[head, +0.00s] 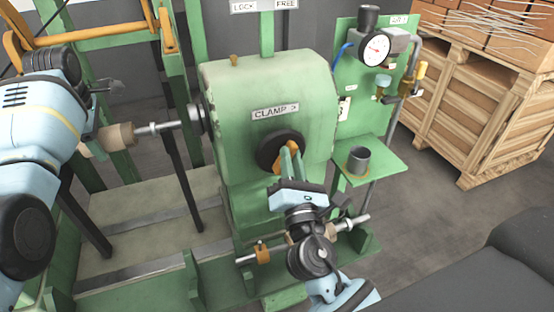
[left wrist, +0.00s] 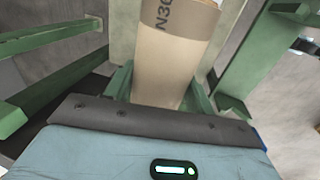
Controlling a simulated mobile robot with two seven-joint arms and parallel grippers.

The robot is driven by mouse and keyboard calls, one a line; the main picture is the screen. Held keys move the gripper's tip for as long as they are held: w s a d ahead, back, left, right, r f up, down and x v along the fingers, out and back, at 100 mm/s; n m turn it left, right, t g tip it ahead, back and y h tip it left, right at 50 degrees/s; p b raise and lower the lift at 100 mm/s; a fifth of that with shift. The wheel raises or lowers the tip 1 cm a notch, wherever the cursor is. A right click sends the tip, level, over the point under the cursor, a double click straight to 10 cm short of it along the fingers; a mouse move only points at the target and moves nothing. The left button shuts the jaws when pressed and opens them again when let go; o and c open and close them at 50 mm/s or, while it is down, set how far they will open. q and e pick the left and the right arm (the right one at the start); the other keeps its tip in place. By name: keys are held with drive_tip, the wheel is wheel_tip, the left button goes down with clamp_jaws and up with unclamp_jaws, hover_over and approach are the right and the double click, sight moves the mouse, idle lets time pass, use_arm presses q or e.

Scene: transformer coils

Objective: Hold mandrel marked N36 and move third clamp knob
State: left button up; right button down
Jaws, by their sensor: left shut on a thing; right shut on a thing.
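The tan mandrel (head: 119,136) sits on a steel shaft at the left of the green machine. In the left wrist view the mandrel (left wrist: 177,62) shows dark lettering reading "N3", with the rest cut off by the curve. My left gripper (head: 97,141) is shut on the mandrel, its green fingers on either side of it in the wrist view (left wrist: 162,92). A black round knob (head: 268,151) with an orange grip (head: 288,158) is on the machine face under the "CLAMP" label. My right gripper (head: 291,162) is shut on this knob's orange grip and hides part of it.
The green machine housing (head: 225,85) stands in the middle. A gauge panel (head: 350,75) and a small shelf with a grey cup (head: 358,160) are to its right. A wooden crate (head: 470,110) stands at the far right. Green frame bars surround the mandrel.

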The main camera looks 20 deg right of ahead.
drive_tip(key=c, duration=1.4)
unclamp_jaws()
drive_tip(key=shift+o, duration=0.2)
drive_tip(key=v, duration=0.7)
drive_tip(key=shift+s, duration=0.25)
drive_tip(key=shift+f, duration=0.1)
